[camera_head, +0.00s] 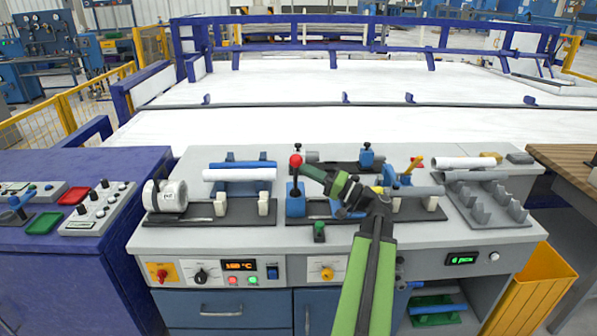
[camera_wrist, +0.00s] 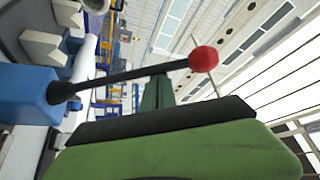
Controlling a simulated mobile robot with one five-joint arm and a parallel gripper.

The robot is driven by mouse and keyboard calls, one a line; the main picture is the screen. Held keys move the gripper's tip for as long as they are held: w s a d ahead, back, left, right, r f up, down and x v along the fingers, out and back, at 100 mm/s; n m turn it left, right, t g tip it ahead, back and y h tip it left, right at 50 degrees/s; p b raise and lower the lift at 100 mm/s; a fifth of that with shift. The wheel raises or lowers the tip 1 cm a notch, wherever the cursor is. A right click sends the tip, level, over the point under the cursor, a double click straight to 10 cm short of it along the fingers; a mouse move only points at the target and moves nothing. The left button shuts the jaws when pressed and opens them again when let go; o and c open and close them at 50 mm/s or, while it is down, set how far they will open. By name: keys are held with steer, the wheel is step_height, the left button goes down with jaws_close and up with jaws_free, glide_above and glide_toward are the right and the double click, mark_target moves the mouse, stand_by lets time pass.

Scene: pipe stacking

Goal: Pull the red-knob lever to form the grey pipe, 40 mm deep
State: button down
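The red knob (camera_head: 295,161) tops a dark lever that rises nearly upright from a blue block (camera_head: 295,201) on the bench. In the wrist view the red knob (camera_wrist: 204,59) and the lever's black rod (camera_wrist: 125,75) cross in front of a green finger. My gripper (camera_head: 309,172) has its fingertips close to the right of the knob in the head view. I cannot tell whether they touch it or how far apart they are. A grey pipe (camera_head: 421,190) lies level to the right of the lever, partly hidden by my arm.
A blue and a white pipe (camera_head: 238,175) rest on a fixture to the left. A grey rack with pegs (camera_head: 487,203) stands at the right, with a white pipe (camera_head: 463,163) behind it. A small green-capped post (camera_head: 319,228) stands in front of the lever block.

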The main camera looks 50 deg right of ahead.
steer(key=shift+s+f, duration=0.1)
steer(key=shift+s, duration=0.05)
step_height(320, 180, up, 3)
steer(key=w+d+p, duration=0.2)
steer(key=d+p, duration=0.1)
steer(key=b+v, duration=0.3)
steer(key=v, duration=0.7)
steer(key=shift+f+b, duration=0.3)
steer(key=shift+f, duration=0.05)
steer(key=shift+s+a, duration=0.1)
